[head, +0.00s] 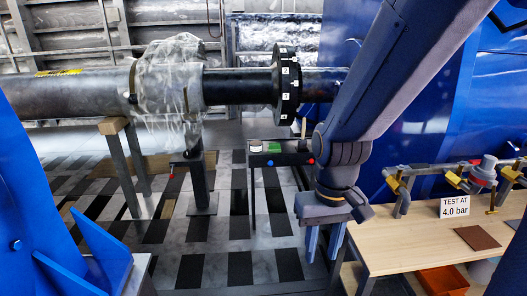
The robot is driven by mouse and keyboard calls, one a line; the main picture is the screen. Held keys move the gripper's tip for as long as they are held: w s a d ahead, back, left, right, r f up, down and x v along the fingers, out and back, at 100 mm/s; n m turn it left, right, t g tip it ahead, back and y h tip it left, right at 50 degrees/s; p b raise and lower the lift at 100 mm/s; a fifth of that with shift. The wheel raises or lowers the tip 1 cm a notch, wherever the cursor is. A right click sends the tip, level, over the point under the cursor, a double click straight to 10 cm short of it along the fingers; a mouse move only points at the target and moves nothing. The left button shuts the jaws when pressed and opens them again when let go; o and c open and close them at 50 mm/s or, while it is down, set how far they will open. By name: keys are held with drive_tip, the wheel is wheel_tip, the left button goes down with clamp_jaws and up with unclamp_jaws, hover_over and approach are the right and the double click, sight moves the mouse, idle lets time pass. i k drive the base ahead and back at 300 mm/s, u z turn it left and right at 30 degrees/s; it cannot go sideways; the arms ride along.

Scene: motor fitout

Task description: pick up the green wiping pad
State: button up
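The green wiping pad (275,147) is a small green block on a narrow dark tray (292,159) mid-picture, below the black flanged pipe. A small white round item (255,146) is on the tray to its left. My gripper (323,246) hangs fingers down, to the right of and lower in the picture than the pad. Its two blue fingers are apart with nothing between them. The gripper is clear of the pad, and the pad's top shows unobstructed.
A flanged shaft (286,84), partly wrapped in clear plastic (172,75), runs above the tray. At right, a wooden bench (415,232) carries valves, a "TEST AT 4.0 bar" sign (454,206) and a brown square (477,238). The checkered floor (239,268) at front is open.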

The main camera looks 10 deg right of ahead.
sight(272, 147)
drive_tip(key=u, duration=0.4)
drive_tip(key=k, duration=0.5)
drive_tip(key=u, duration=0.25)
drive_tip(key=i, duration=1.6)
drive_tip(key=z, duration=0.35)
drive_tip(key=i, duration=1.15)
drive_tip(key=u, duration=0.05)
